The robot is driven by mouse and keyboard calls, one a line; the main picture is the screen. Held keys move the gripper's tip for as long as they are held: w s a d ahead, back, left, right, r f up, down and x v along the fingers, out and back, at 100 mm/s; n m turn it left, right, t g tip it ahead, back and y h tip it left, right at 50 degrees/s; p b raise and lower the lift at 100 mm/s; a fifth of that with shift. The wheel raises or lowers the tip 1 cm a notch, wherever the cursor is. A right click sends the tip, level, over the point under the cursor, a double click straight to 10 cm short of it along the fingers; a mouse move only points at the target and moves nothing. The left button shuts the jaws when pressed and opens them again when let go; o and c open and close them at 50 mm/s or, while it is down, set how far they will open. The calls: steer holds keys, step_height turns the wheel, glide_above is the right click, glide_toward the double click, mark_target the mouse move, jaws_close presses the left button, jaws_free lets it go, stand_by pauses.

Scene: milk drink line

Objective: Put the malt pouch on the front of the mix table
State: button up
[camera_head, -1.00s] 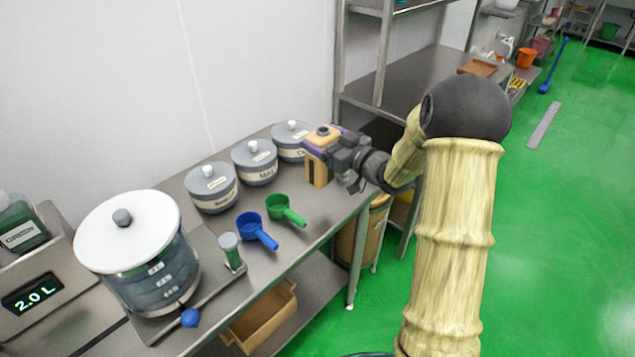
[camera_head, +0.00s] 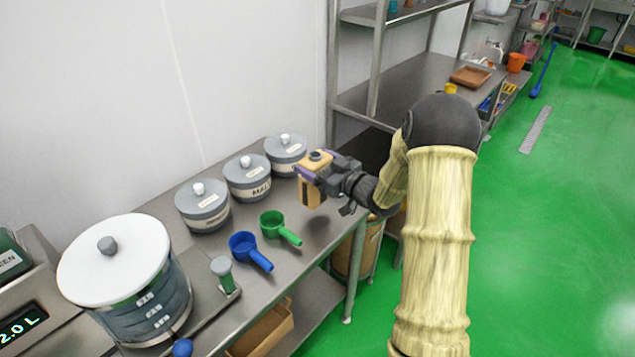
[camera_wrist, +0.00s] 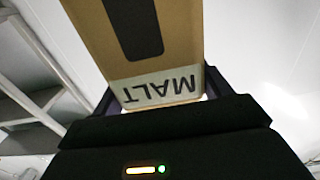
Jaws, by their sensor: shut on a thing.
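The malt pouch (camera_head: 311,190) is a tan pack with a dark stripe, held in my gripper (camera_head: 318,178) above the far right part of the mix table. In the wrist view the pouch (camera_wrist: 140,40) fills the top middle, its MALT label (camera_wrist: 160,88) upside down, between the jaws. My gripper is shut on it. The mix table (camera_head: 313,240) is a steel bench along the wall. Whether the pouch's bottom touches the table is hard to tell; it appears a little above it.
Grey lidded canisters (camera_head: 248,180) stand along the wall. A blue scoop (camera_head: 245,247) and a green scoop (camera_head: 275,226) lie in front of them. A clear tank with a white lid (camera_head: 115,262) stands at the left. Bare tabletop shows right of the green scoop.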

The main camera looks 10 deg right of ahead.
steer(key=shift+f, duration=0.6)
steer(key=shift+f, duration=1.75)
steer(key=shift+f, duration=0.2)
steer(key=o, duration=1.9)
steer(key=shift+c, duration=0.2)
steer(key=shift+r, duration=0.1)
